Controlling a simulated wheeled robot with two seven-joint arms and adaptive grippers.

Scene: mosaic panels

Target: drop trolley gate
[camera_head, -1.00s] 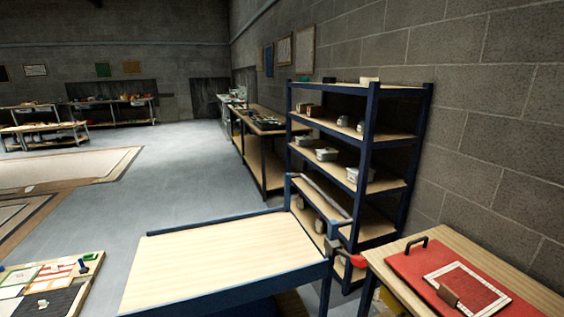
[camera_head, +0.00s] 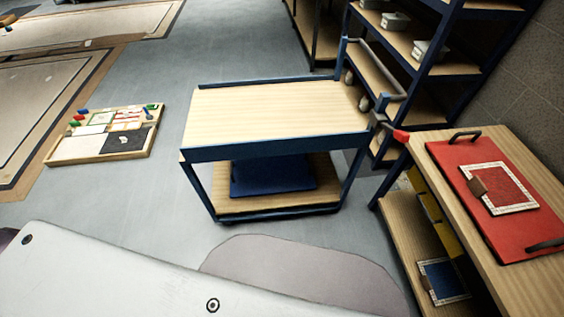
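The trolley (camera_head: 270,108) stands in the middle of the head view, with a pale wooden top, a blue frame and a lower wooden shelf. A blue strip (camera_head: 275,147) runs along its near side, and a lower blue strip (camera_head: 265,79) lines its far side. I cannot tell which part is the gate. A grey push bar (camera_head: 376,65) rises at its right end. A small red part (camera_head: 401,136) shows near its right near corner. A dark blue panel (camera_head: 272,176) is on the lower shelf. Neither of my grippers is in view.
A wooden bench (camera_head: 450,165) with a red handled panel (camera_head: 500,195) stands close to the trolley's right. Blue-framed shelving (camera_head: 462,62) is behind it. A framed mosaic board (camera_head: 103,157) lies on the left. Grey floor (camera_head: 172,195) is open left of the trolley.

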